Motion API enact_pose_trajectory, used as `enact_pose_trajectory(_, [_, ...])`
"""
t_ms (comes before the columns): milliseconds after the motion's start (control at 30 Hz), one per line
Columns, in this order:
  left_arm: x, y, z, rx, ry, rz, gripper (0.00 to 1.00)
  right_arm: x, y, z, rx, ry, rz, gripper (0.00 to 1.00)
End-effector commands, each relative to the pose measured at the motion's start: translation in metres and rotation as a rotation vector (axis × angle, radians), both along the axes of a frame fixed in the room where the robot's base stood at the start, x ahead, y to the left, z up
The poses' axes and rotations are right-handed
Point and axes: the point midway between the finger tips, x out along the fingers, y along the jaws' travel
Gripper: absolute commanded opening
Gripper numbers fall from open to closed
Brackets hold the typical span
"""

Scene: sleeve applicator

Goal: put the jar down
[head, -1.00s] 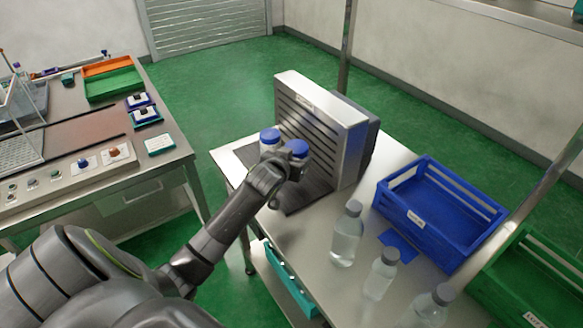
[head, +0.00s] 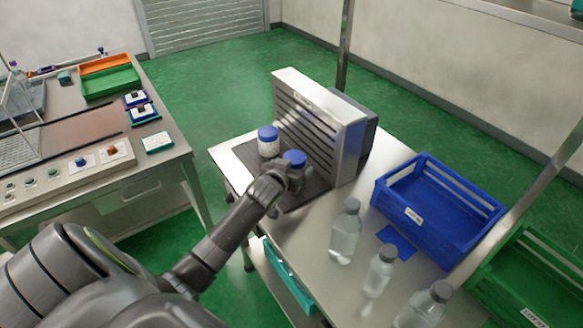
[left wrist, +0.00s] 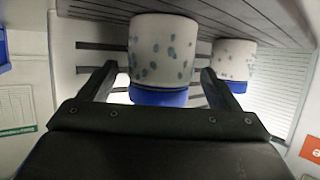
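A white speckled jar with a blue lid (head: 294,157) stands close to the slatted metal panel (head: 310,115), on the dark bed (head: 318,183) in front of it. My left gripper (head: 283,174) is around this jar. In the left wrist view the jar (left wrist: 162,50) appears lid-down between my left fingers (left wrist: 160,82), with a narrow gap on each side, so the gripper looks open. A second jar (head: 268,142) stands on the bed to the left; it also shows in the left wrist view (left wrist: 234,60), partly behind a finger. My right gripper is not in view.
Several clear bottles with grey caps (head: 345,232) stand along the table's front. A blue crate (head: 412,222) and a green crate (head: 500,285) are at the right. A blue mat (head: 397,240) lies by the crate. Another workbench (head: 160,165) is at the left.

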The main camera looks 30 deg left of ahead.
Motion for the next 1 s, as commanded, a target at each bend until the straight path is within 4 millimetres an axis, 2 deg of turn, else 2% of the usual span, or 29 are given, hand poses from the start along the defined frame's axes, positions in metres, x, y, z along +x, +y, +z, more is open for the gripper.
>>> enact_pose_trajectory(267, [0.0,0.0,0.004,0.0,-0.001,0.0,0.84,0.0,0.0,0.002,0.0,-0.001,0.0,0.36])
enact_pose_trajectory(367, [-0.005,-0.001,0.004,0.0,0.0,0.0,0.84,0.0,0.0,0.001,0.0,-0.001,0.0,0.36])
enact_pose_trajectory(1000, [-0.09,-0.018,0.04,0.001,0.0,0.0,0.84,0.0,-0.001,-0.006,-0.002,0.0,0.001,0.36])
